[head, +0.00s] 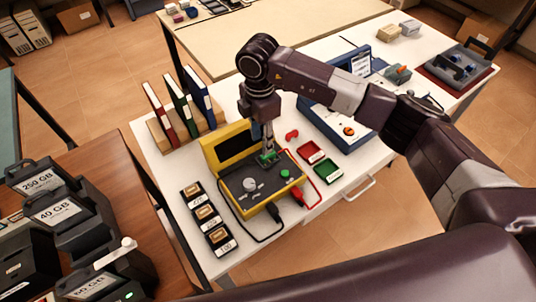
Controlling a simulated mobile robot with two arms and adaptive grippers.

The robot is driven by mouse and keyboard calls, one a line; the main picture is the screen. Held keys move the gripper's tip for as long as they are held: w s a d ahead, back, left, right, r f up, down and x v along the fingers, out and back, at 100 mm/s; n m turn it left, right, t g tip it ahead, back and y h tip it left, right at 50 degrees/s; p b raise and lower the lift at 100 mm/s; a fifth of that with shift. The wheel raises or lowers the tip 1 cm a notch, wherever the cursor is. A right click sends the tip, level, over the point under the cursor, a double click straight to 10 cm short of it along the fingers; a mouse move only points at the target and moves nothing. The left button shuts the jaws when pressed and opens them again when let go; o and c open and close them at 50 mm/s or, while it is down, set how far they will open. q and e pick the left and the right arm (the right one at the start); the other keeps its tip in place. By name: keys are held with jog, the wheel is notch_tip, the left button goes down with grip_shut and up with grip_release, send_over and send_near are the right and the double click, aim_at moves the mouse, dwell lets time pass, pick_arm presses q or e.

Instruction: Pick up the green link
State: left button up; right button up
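The green link (273,158) lies at the far edge of the dark top of a yellow case (211,159). My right gripper (267,152) reaches down from above, its fingertips at the green link and covering part of it. Whether the fingers are closed on the link or only around it is too small to tell. A red link (291,135) lies on the white table, right of the case. My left gripper is out of view.
A red tray (311,152) and a green tray (327,171) sit right of the case. Red and black cables run in front. Upright books (180,106) stand behind left, a blue case (340,124) behind right. Small labelled boxes (207,214) line the left.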

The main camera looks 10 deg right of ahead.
aim_at(263, 156)
jog(key=f+p, duration=0.1)
jog(key=f, duration=0.2)
jog(key=s+f+p, duration=0.1)
jog(key=f, duration=0.1)
jog(key=shift+f+p, duration=0.1)
jog(key=shift+p, duration=0.25)
jog(key=shift+w+f, duration=0.1)
jog(key=shift+f, duration=0.35)
jog(key=shift+c, duration=0.3)
grip_shut()
